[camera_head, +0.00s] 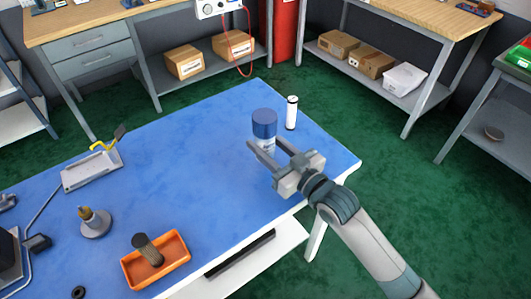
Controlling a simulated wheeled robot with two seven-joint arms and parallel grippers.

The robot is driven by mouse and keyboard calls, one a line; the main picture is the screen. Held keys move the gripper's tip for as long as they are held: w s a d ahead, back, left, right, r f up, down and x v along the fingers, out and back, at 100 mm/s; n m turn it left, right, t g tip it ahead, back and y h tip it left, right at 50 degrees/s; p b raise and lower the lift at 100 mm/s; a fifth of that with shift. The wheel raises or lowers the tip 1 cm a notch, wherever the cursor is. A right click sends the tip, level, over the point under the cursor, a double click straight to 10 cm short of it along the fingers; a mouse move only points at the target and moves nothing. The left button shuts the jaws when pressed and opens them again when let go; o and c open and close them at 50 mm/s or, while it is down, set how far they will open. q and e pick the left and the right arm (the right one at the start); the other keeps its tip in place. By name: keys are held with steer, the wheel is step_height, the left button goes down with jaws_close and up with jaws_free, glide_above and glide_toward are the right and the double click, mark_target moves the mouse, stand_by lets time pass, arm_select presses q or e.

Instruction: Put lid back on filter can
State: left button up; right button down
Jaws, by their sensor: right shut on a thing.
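The filter can (266,145) stands upright near the far right part of the blue table. Its lower part is pale. A blue lid-like cylinder (264,122) with a darker blue top sits above it; I cannot tell if that is fully seated. My right gripper (263,145) reaches in from the lower right, its fingers on either side of the can's pale part below the blue top, shut on it. The fingers and palm hide much of the can's lower part. My left gripper is not in view.
An orange tray (168,276) with a dark cylinder (148,250) is at the front. A round metal base (96,228) and a grey device (92,172) lie left. The table's middle is clear.

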step_height(320, 180, down, 3)
steer(key=shift+f, duration=0.1)
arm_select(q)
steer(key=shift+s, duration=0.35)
arm_select(e)
steer(key=shift+f, duration=0.35)
steer(key=shift+f, duration=0.15)
steer(key=c, duration=1.1)
jaws_free()
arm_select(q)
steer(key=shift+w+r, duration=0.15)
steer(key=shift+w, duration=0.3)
